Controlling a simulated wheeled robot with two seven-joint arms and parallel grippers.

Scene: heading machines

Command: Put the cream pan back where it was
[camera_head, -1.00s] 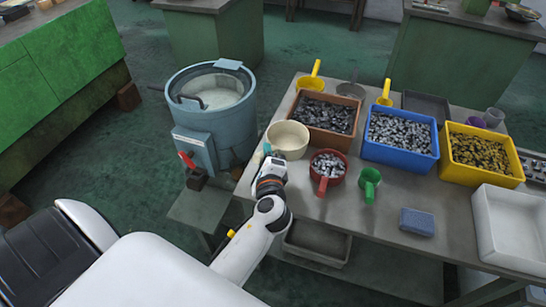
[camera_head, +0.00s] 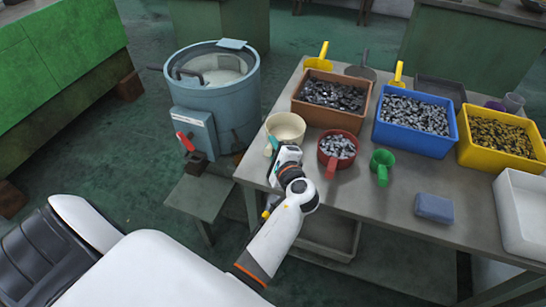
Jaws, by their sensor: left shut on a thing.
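The cream pan (camera_head: 287,126) is a round, empty-looking bowl at the left end of the grey metal table, in front of the brown bin. My left gripper (camera_head: 271,147) is at the pan's near left side and shut on it. The gripper body hides part of the pan's near side. Whether the pan's base touches the table top cannot be told. My right gripper is not in view.
A red pan (camera_head: 326,158) of metal parts and a green scoop (camera_head: 383,165) stand right of my gripper. Brown (camera_head: 310,119), blue (camera_head: 396,138) and yellow (camera_head: 490,159) bins fill the back. A blue-grey machine (camera_head: 243,115) stands left of the table. A blue block (camera_head: 434,207) lies in front.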

